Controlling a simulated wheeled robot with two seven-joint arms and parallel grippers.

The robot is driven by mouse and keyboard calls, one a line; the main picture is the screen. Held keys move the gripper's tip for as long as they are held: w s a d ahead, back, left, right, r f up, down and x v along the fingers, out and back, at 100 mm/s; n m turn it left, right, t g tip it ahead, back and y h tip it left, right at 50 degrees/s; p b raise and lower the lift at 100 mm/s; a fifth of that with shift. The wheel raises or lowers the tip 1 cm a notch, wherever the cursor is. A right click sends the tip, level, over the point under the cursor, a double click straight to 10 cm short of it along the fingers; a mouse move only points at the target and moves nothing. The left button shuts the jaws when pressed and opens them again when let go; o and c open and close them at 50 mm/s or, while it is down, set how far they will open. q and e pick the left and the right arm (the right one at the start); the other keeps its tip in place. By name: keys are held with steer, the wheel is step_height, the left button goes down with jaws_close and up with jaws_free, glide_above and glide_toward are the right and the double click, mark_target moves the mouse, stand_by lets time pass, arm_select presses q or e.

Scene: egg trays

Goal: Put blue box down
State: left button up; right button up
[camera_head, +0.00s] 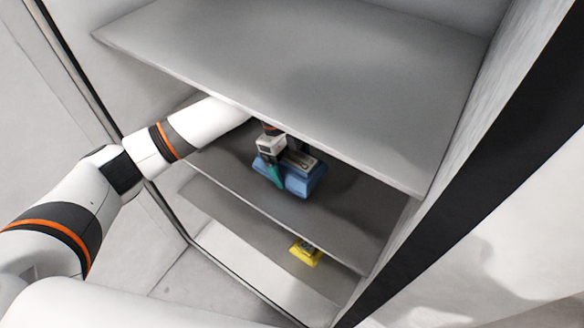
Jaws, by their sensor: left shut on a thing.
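A blue box (306,183) is inside the shelf unit, at the middle shelf (232,166), below the large top shelf. My left gripper (275,172) reaches in from the left under the top shelf and is shut on the blue box. A teal fingertip shows against the box's left side. The box looks slightly tilted in the picture. I cannot tell whether its underside touches the shelf. My right gripper is not in view.
The large grey top shelf (300,70) overhangs the arm closely. A yellow box (305,253) sits on a lower shelf. The unit's right side wall (470,130) has a dark front edge. The middle shelf has bare room left and right of the blue box.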

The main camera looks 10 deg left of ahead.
arm_select(q)
steer(key=shift+w+f+p, duration=0.1)
steer(key=shift+f+p, duration=0.45)
steer(key=shift+f, duration=1.15)
steer(key=shift+f, duration=0.1)
steer(key=o, duration=1)
steer(key=shift+o, duration=0.2)
